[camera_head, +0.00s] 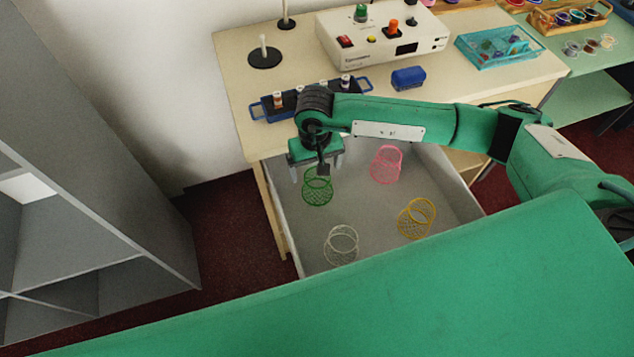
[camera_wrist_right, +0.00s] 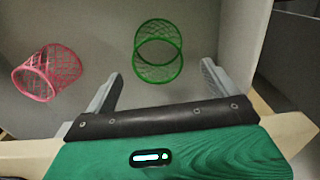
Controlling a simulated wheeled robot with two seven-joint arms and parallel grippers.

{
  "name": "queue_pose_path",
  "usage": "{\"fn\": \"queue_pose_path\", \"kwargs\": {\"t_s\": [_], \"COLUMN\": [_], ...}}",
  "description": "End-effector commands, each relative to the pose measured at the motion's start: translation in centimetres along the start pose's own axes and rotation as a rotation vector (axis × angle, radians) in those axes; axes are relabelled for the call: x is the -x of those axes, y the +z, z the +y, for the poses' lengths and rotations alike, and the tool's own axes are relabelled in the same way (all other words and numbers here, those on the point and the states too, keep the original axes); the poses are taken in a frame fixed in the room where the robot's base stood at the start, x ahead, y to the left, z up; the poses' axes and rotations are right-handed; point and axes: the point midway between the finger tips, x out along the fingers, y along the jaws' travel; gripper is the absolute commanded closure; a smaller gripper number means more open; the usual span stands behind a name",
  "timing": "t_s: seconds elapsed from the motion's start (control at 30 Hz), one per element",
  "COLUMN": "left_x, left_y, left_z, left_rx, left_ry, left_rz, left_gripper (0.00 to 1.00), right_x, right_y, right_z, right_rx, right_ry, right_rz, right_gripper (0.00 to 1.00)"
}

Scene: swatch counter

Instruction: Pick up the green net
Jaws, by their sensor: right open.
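The green net (camera_head: 318,191) is a small open mesh basket in the drawer below the counter, near the drawer's left wall. It also shows in the right wrist view (camera_wrist_right: 158,70), lying ahead of and between the fingers. My right gripper (camera_head: 318,174) hangs over the drawer, just above and behind the net, and partly covers its top in the head view. In the right wrist view my right gripper (camera_wrist_right: 163,82) is open, with nothing between its two grey fingers. My left gripper is not in view.
The open grey drawer (camera_head: 370,219) also holds a pink net (camera_head: 386,165), a yellow net (camera_head: 417,218) and a white net (camera_head: 341,245). A blue-handled tray (camera_head: 259,112) and a blue box (camera_head: 408,78) stand on the counter above. A grey shelf (camera_head: 110,190) stands at the left.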

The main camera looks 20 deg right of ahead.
Motion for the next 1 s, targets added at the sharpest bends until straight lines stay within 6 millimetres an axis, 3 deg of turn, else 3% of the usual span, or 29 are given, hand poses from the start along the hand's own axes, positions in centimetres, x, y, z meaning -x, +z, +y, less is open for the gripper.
{"fn": "queue_pose_path", "kwargs": {"t_s": [0.33,0.63,0.87,1.0], "left_x": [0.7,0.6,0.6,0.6], "left_y": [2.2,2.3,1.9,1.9], "left_z": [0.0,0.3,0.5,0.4], "left_rx": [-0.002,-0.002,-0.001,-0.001], "left_ry": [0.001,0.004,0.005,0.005], "left_rz": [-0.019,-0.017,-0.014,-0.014], "left_gripper": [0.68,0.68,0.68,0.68], "right_x": [-4.3,-4.8,-4.8,-4.8], "right_y": [0.6,0.5,0.5,0.5], "right_z": [0.2,0.2,0.2,0.2], "right_rx": [-0.001,0.0,0.0,-0.001], "right_ry": [0.0,0.0,0.0,0.0], "right_rz": [-0.003,-0.001,-0.001,-0.001], "right_gripper": [0.1,0.1,0.55,0.58]}}
